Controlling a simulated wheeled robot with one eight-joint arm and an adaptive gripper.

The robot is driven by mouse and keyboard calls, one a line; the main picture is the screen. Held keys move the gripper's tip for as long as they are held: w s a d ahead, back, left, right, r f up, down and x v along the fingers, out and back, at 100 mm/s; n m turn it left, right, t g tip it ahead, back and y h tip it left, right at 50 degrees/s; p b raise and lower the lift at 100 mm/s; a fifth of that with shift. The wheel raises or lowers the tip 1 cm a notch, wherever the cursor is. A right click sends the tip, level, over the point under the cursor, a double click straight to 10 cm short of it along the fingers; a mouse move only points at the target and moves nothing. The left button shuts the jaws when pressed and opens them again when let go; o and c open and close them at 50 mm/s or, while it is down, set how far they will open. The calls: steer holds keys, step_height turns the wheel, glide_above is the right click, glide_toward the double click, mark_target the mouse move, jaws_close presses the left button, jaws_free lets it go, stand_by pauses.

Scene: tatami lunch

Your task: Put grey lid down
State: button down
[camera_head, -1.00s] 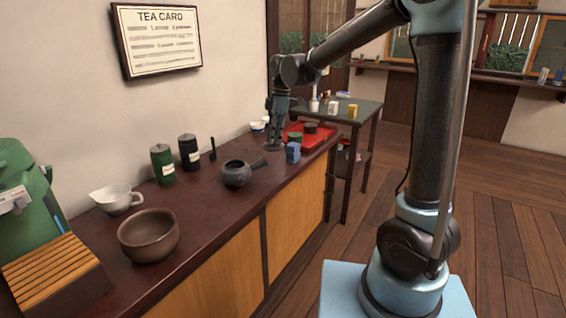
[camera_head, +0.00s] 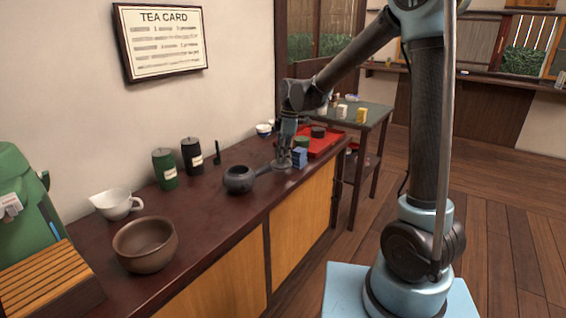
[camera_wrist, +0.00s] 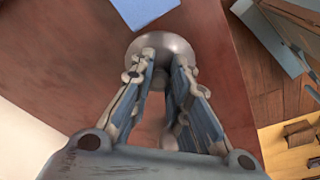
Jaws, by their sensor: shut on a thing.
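The grey lid (camera_wrist: 178,44) is a round, shiny grey disc held at my fingertips in the wrist view. In the head view the lid (camera_head: 281,165) is small and low over the dark red counter (camera_head: 215,218), close to its front edge. I cannot tell whether it touches the counter. My gripper (camera_head: 284,157) points down and is shut on the lid's knob, which the fingers (camera_wrist: 160,72) partly hide. A dark grey teapot (camera_head: 238,181) without a lid sits to the left, its side handle reaching toward my gripper.
A blue box (camera_head: 299,157) stands just right of the lid and shows in the wrist view (camera_wrist: 143,10). A red tray (camera_head: 325,146) with dark containers lies behind. Canisters (camera_head: 165,169), a white pitcher (camera_head: 115,204) and a brown bowl (camera_head: 145,243) stand left.

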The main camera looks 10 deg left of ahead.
steer(key=shift+f, duration=1.3)
steer(key=c, duration=1.5)
jaws_free()
steer(key=shift+c, duration=0.2)
